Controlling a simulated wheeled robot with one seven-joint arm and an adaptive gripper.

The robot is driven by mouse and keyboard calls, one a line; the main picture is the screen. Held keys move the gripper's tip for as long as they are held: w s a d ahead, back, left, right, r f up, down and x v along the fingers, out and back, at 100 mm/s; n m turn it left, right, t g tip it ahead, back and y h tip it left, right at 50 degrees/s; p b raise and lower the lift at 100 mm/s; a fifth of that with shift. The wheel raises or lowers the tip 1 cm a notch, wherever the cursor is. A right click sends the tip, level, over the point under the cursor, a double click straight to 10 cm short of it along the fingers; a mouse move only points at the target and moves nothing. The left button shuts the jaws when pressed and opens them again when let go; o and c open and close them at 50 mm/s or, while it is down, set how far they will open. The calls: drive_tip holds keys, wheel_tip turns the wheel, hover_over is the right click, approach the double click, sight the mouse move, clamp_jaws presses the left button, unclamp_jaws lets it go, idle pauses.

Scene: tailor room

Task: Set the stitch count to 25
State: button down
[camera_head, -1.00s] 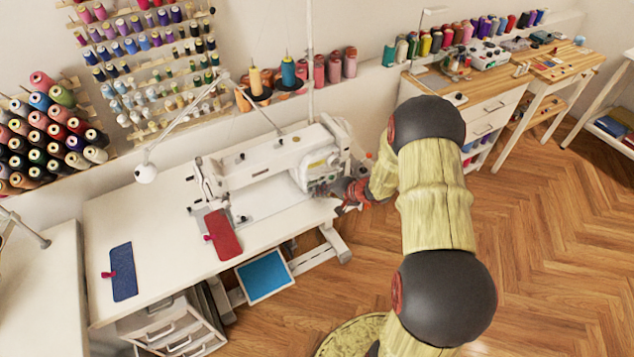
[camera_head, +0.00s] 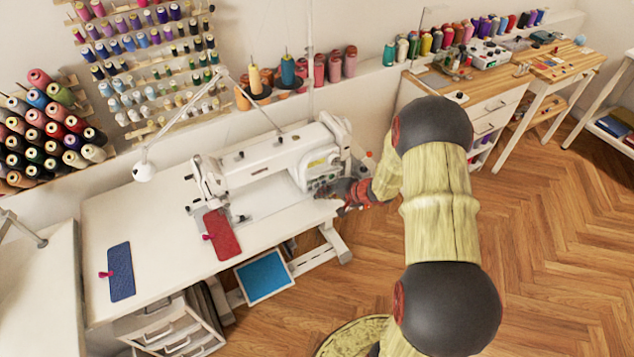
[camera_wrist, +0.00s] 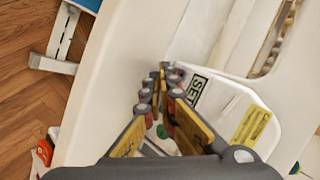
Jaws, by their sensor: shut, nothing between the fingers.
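The white sewing machine (camera_head: 262,172) stands on a white table (camera_head: 165,215). Its control panel (camera_head: 322,170) is at the machine's right end, with small controls too fine to read. My gripper (camera_head: 335,198) is just below and right of this panel, at the table's right end. In the wrist view my gripper (camera_wrist: 163,72) is shut and empty, its fingertips close to a white surface. A white panel face (camera_wrist: 240,112) with a "SET" label and a yellow label is right of the fingers, partly hidden by them. No stitch count is readable, and I cannot tell whether the fingertips touch anything.
A red cloth piece (camera_head: 221,235) lies by the needle area, and a blue one (camera_head: 121,272) lies at the table's left. A lamp (camera_head: 144,172) overhangs the table. Thread cones (camera_head: 290,70) stand behind the machine. Wooden floor (camera_head: 540,230) is open to the right.

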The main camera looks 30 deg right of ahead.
drive_tip(key=shift+s+b, duration=1.45)
drive_tip(key=shift+s, duration=1.55)
drive_tip(key=s+a+r+n+g+y, duration=0.15)
drive_tip(key=s+a+r+n, duration=0.25)
drive_tip(key=a+r, duration=0.6)
drive_tip(key=s+a+r+n+g, duration=0.25)
drive_tip(key=a+r, duration=0.45)
drive_tip(key=r, duration=0.4)
drive_tip(key=s+r+n+h, duration=0.2)
drive_tip(key=s+r, duration=0.3)
drive_tip(key=s, duration=0.4)
drive_tip(key=s+d+r+n+h, duration=0.1)
drive_tip(key=s+r+n+h, duration=0.1)
drive_tip(key=s+r, duration=0.4)
drive_tip(key=s+h, duration=0.1)
drive_tip(key=s, duration=0.1)
drive_tip(key=shift+s+t+h, duration=0.35)
drive_tip(key=shift+s+t, duration=0.05)
